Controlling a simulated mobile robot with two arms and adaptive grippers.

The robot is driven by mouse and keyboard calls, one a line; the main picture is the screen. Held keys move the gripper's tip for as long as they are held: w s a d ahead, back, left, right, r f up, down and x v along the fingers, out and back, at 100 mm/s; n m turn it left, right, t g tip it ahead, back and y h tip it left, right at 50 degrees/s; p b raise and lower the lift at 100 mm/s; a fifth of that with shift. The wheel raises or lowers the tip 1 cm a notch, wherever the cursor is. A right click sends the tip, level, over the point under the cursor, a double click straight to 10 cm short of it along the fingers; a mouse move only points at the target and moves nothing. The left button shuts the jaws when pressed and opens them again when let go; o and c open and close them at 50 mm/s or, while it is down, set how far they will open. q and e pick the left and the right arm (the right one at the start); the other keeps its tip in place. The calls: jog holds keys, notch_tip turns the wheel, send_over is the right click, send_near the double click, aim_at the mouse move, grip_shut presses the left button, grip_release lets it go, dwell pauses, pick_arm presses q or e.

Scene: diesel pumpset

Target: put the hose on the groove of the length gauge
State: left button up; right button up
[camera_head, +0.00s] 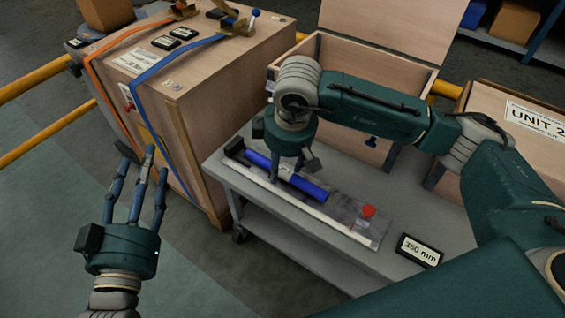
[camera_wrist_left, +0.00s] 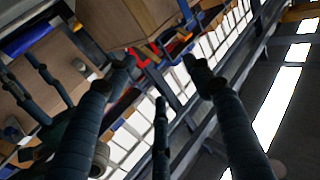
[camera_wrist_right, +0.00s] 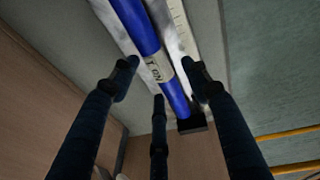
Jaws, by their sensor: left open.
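The blue hose (camera_head: 307,187) with a pale label lies along the length gauge (camera_head: 345,222), near its black end stop (camera_head: 234,147). The gauge has a white scale strip and a red piece (camera_head: 368,210) at its other end. My right gripper (camera_head: 286,174) is just above the hose's middle, fingers pointing down. In the right wrist view the hose (camera_wrist_right: 178,92) runs beyond the spread fingers (camera_wrist_right: 163,75), beside the scale; I cannot tell if they touch it or how fully it sits in the groove. My left gripper (camera_head: 145,163) is open and empty, away at the left.
The gauge lies on a grey cart (camera_head: 300,252) with a "350 mm" sign (camera_head: 419,250). A strapped wooden crate (camera_head: 190,110) stands left of the cart. An open wooden box (camera_head: 375,62) is behind, and a "UNIT 2" crate (camera_head: 490,100) is at right. The left floor is clear.

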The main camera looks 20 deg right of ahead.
aim_at(285, 174)
jog(key=shift+r, duration=0.2)
jog(key=p+v, duration=0.1)
jog(key=v, duration=0.4)
jog(key=shift+r, duration=0.3)
pick_arm(q)
jog(key=s+a+f+g+y, duration=0.1)
jog(key=s+f+g, duration=0.1)
jog(key=f, duration=0.5)
jog(key=s+a+f+g+y+p, duration=0.1)
jog(key=s+a+f+g, duration=0.1)
jog(key=f+g, duration=0.3)
jog(key=shift+s+f+p, duration=0.3)
jog(key=shift+s+f, duration=0.2)
jog(key=shift+f, duration=0.4)
pick_arm(e)
jog(key=v, duration=0.6)
pick_arm(q)
jog(key=shift+a, duration=0.1)
pick_arm(e)
jog(key=shift+s, duration=0.1)
